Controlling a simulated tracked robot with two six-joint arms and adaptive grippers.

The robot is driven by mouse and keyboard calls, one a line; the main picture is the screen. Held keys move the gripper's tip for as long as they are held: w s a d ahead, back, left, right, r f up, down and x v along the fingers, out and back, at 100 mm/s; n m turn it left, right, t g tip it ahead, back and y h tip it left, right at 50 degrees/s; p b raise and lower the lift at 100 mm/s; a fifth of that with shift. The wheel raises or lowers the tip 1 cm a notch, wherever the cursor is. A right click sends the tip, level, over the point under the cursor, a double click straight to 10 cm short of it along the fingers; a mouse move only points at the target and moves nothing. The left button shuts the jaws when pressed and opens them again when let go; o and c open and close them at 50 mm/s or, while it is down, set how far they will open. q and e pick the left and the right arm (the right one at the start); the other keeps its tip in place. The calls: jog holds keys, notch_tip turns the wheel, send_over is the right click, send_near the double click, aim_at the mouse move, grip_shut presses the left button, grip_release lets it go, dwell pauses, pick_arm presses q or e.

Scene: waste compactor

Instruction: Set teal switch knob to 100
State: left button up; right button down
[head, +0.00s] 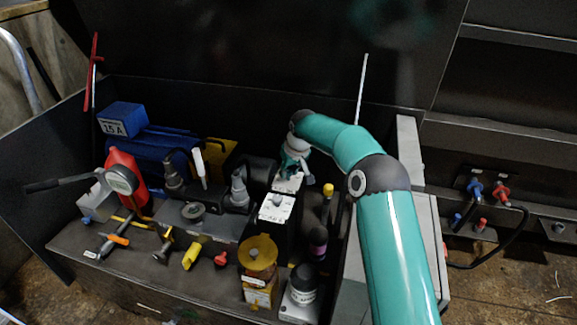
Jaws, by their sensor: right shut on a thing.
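My right gripper (294,164) reaches in from the right and points down at a white-topped switch box (287,184) in the back middle of the compactor housing. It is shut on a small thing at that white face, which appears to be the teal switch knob. The gripper hides the knob, and its setting and the scale numbers cannot be read. My left gripper is not in view.
A yellow-brown cylinder (258,252), a black-capped unit (302,284) and a yellow-topped post (327,190) stand close by. A dark raised lid (270,50) stands behind.

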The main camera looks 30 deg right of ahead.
jog(key=shift+n+p, duration=0.3)
jog(key=shift+n, duration=0.3)
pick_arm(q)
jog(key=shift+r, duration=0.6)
pick_arm(e)
jog(key=c, duration=0.9)
grip_release()
jog(key=v, duration=1.2)
jog(key=shift+d, duration=0.2)
